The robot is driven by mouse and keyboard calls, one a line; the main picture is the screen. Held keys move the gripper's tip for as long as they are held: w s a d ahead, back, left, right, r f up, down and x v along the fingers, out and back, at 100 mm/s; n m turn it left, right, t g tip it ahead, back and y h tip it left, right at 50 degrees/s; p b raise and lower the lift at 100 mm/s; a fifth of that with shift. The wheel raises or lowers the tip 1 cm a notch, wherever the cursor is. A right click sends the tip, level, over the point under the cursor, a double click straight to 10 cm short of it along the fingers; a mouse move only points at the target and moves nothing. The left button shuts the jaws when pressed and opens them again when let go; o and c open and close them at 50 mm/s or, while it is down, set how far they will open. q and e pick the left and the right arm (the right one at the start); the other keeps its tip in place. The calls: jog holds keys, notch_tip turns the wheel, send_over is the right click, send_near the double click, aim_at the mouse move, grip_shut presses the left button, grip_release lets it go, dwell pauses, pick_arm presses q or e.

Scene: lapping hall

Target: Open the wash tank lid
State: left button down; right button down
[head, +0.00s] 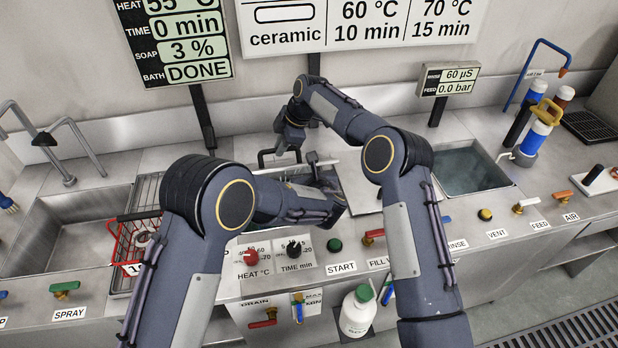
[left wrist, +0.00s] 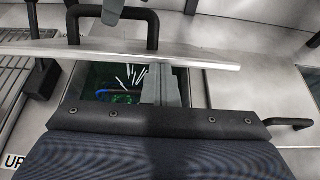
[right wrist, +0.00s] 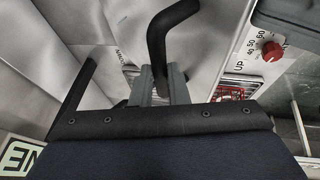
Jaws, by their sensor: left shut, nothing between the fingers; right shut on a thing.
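The wash tank lid (left wrist: 200,58) shows in the left wrist view as a pale metal plate, seen near its edge, with a black bar handle (left wrist: 152,25). Below its edge, the tank opening (left wrist: 85,85) shows green inside with several white pieces and a blue one. My right gripper (head: 291,140) is shut on a black handle (right wrist: 172,30), which rises between its fingers in the right wrist view. My left gripper (left wrist: 160,85) is shut and empty, its fingers over the opening near the lid's edge. In the head view my arms hide much of the lid and tank.
The heat knob (head: 251,257) and time knob (head: 293,248) sit in front of the tank.

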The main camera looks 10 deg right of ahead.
jog(key=shift+w+d+f, duration=0.1)
jog(key=shift+d+f, duration=0.15)
jog(key=shift+f, duration=0.15)
jog(key=c, duration=1.5)
grip_release()
jog(key=shift+a, duration=0.1)
pick_arm(q)
jog(key=shift+w+a+r, duration=0.15)
jog(key=shift+w, duration=0.15)
pick_arm(e)
jog(key=shift+o, duration=0.5)
jog(key=shift+a+r, duration=0.1)
jog(key=shift+r, duration=0.1)
